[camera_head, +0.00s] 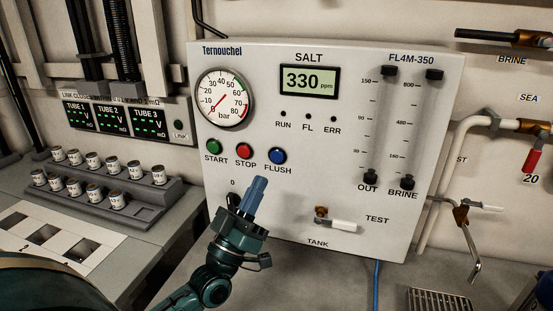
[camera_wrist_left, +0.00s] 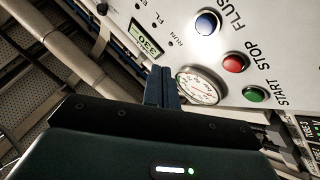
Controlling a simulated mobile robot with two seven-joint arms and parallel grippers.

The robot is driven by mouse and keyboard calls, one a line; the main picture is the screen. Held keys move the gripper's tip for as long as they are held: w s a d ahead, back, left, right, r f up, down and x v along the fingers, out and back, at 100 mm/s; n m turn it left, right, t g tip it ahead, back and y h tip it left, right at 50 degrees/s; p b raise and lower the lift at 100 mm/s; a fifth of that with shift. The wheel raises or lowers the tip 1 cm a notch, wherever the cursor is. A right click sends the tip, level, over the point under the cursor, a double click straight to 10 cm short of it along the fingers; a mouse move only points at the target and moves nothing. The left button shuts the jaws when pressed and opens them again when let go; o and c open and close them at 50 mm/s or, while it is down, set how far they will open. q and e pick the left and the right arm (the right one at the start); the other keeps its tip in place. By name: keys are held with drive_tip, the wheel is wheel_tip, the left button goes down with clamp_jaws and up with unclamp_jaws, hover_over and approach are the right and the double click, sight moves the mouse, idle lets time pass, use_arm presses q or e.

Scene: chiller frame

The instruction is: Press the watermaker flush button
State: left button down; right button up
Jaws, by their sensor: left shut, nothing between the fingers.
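The white watermaker panel (camera_head: 330,120) fills the middle of the head view. Its blue FLUSH button (camera_head: 277,156) sits right of the red STOP button (camera_head: 244,151) and the green START button (camera_head: 213,146). In the left wrist view the blue button (camera_wrist_left: 207,22) is at the upper right, with the red button (camera_wrist_left: 234,63) and green button (camera_wrist_left: 255,95) below it. My left gripper (camera_head: 259,181) is shut and empty, its blue fingers below and slightly left of the blue button in the head view and apart from it. The fingertips also show in the left wrist view (camera_wrist_left: 160,72). My right gripper is not seen.
A pressure gauge (camera_head: 224,98) and a display reading 330 ppm (camera_head: 310,81) are above the buttons. A white-handled TANK/TEST valve (camera_head: 337,224) sticks out at lower right of my gripper. A stepped rack of small jars (camera_head: 140,196) stands left. Pipes run along the right.

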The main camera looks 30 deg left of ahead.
sight(277, 156)
use_arm(q)
drive_tip(key=w+a+b, duration=0.1)
drive_tip(key=w+b, duration=0.1)
drive_tip(key=w, duration=0.5)
drive_tip(key=shift+w+a+h+b, duration=0.2)
drive_tip(key=shift+a+h+b, duration=0.1)
drive_tip(key=shift+a+b, duration=0.1)
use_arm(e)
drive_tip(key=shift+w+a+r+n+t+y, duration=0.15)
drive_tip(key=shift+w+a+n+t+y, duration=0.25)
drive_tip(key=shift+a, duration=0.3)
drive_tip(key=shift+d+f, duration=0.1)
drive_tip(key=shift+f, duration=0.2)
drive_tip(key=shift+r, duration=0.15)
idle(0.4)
use_arm(q)
drive_tip(key=shift+w, duration=0.1)
drive_tip(key=shift+w, duration=0.3)
